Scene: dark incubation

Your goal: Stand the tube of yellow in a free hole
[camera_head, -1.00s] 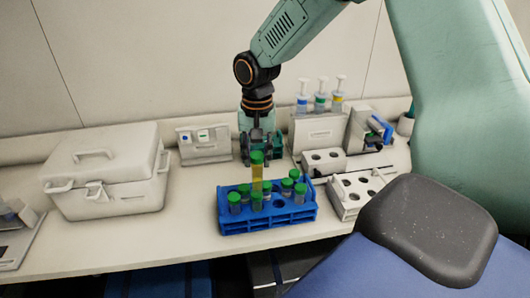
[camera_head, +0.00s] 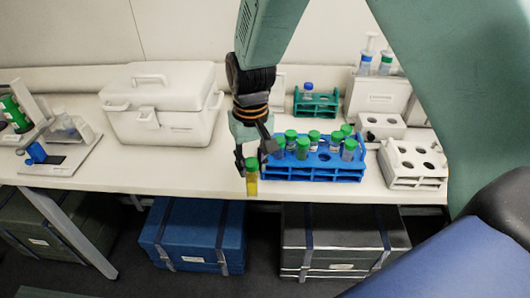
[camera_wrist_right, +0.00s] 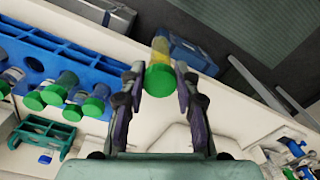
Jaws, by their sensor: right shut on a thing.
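The tube of yellow (camera_head: 251,184) has a green cap and hangs upright from my right gripper (camera_head: 252,150), just left of the blue rack. In the right wrist view the tube's green cap (camera_wrist_right: 160,80) sits between the two fingers of the right gripper (camera_wrist_right: 160,88). The tube is clear of any hole, near the table's front edge. The blue rack (camera_head: 312,174) holds several green-capped tubes, and some of its holes are free; it also shows in the right wrist view (camera_wrist_right: 60,50). My left gripper is in neither current view.
A white rack with holes (camera_head: 415,180) stands right of the blue rack. A small green rack (camera_head: 316,106) with a tube is behind it. A white case (camera_head: 160,105) stands at the back left. Below the table's front edge are a blue crate (camera_head: 190,232) and a dark crate (camera_head: 340,235).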

